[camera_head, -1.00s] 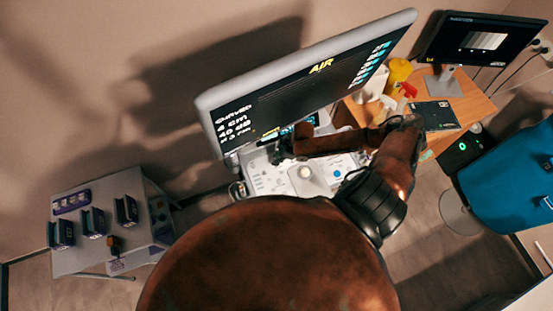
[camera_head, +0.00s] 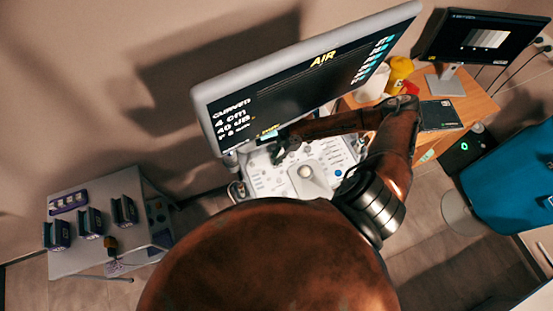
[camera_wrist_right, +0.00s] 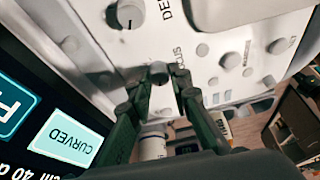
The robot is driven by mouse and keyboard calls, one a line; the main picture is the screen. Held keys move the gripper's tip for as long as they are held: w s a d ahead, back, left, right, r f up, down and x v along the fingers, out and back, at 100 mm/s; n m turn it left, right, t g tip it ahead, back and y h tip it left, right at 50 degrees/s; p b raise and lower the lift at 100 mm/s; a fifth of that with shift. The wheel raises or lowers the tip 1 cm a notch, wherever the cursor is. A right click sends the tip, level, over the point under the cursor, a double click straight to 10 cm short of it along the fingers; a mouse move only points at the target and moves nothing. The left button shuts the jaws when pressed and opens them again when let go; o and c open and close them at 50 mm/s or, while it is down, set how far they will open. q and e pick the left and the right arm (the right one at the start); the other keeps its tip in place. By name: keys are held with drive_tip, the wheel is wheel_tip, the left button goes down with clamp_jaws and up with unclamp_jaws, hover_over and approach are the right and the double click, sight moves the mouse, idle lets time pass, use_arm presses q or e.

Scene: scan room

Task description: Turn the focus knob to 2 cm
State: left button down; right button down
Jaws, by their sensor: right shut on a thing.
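The focus knob (camera_wrist_right: 158,73) is a small dark round knob on the white ultrasound console panel (camera_head: 325,160), beside a partly hidden label ending in "OCUS". My right gripper (camera_wrist_right: 160,92) has its dark green fingers on either side of the knob and is shut on it. In the head view the right gripper (camera_head: 286,148) sits at the panel's upper left, just below the monitor, and the knob is hidden there. The monitor (camera_head: 300,90) reads "AIR", "CURVED", "4 cm" and "40 dB"; its lowest left line is too blurred to read surely. My left gripper is out of view.
Other knobs (camera_wrist_right: 130,14) stand close by on the panel. The monitor's lower edge is just above my gripper. A probe stand (camera_head: 100,225) is at left. A wooden desk (camera_head: 475,108) with a second screen (camera_head: 485,38) and a blue couch (camera_head: 515,180) are at right.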

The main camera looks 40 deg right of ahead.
drive_tip(key=shift+w+n, duration=0.1)
drive_tip(key=shift+n, duration=0.3)
drive_tip(key=c, duration=1.8)
unclamp_jaws()
drive_tip(key=shift+o, duration=0.2)
drive_tip(key=shift+d+r, duration=0.2)
drive_tip(key=shift+r, duration=0.25)
drive_tip(key=v, duration=0.2)
drive_tip(key=d+v, duration=0.1)
drive_tip(key=v, duration=0.1)
drive_tip(key=shift+s, duration=0.25)
drive_tip(key=s+d, duration=0.1)
drive_tip(key=d, duration=0.2)
drive_tip(key=s+d, duration=0.1)
drive_tip(key=d, duration=0.3)
drive_tip(key=s+d, duration=0.1)
drive_tip(key=d, duration=0.2)
drive_tip(key=shift+d, duration=0.3)
drive_tip(key=shift+a, duration=0.15)
